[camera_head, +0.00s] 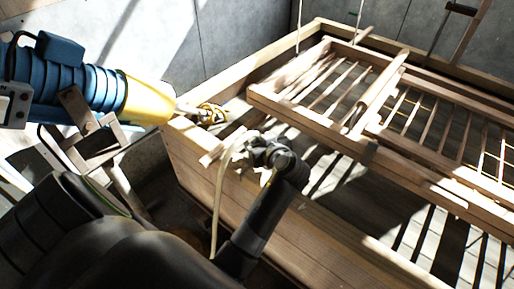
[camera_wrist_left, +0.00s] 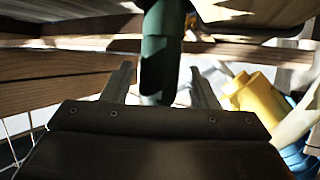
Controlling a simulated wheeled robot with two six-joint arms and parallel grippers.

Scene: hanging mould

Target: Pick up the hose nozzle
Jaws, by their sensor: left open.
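A dark green cylinder with a black band, apparently the hose nozzle (camera_wrist_left: 160,50), stands upright in the left wrist view. It lies between the two pale fingers of my left gripper (camera_wrist_left: 164,85), which are apart. I cannot tell whether either finger touches it. In the head view my left gripper (camera_head: 232,148) is by the near wooden wall of the mould, at the end of a dark arm link. The nozzle cannot be made out clearly there. A cream hose (camera_head: 218,200) hangs down beside the gripper. My right gripper is not seen.
The wooden mould (camera_head: 320,250) fills the right side, with a slatted wooden frame (camera_head: 310,125) above it. A blue and yellow ribbed body (camera_head: 145,100) reaches in from the left; its yellow part (camera_wrist_left: 258,100) also shows in the wrist view. A grey wall stands behind.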

